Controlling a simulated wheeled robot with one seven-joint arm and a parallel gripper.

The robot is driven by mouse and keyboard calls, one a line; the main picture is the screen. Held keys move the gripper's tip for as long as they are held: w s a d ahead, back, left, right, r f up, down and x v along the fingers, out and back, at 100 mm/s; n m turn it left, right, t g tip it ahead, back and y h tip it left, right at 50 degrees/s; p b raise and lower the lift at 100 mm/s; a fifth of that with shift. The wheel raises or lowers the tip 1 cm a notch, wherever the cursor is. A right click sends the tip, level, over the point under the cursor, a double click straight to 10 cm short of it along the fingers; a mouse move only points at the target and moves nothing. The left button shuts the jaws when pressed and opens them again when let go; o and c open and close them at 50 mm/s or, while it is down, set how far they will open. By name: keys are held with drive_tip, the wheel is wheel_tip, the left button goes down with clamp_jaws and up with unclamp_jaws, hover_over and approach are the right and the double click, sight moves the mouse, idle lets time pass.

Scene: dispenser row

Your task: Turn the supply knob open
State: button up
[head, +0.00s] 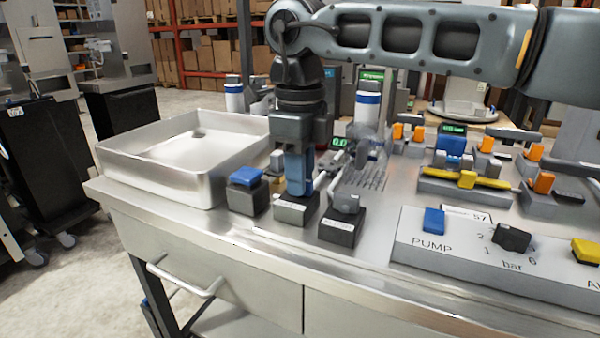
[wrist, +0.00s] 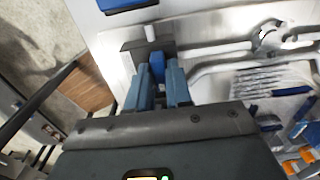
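My gripper (head: 297,186) points down over the middle one of three small control blocks at the bench's front edge. In the wrist view its two blue fingers (wrist: 161,78) stand on either side of a blue knob (wrist: 157,65), with no clear gap between them and it. In the head view the fingers hide most of this knob. I cannot read from the frames which position the knob is in.
A blue-topped block (head: 247,190) stands close on the left and a grey-handled block (head: 343,220) close on the right. A metal tray (head: 150,175) lies further left. A panel marked PUMP (head: 490,265) is at the front right. Valves and pipes lie behind.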

clamp_jaws()
drive_tip(key=shift+r+n, duration=0.1)
drive_tip(key=shift+n, duration=0.2)
drive_tip(key=n+p, duration=0.1)
drive_tip(key=n, duration=0.1)
drive_tip(key=shift+r+n+p, duration=0.1)
drive_tip(key=shift+n+p, duration=0.2)
drive_tip(key=shift+p, duration=0.1)
drive_tip(key=n+p, duration=0.2)
drive_tip(key=n, duration=0.3)
drive_tip(key=n+p, duration=0.1)
drive_tip(key=n, duration=0.4)
drive_tip(key=n+p, duration=0.1)
drive_tip(key=n, duration=0.3)
drive_tip(key=shift+n, duration=0.3)
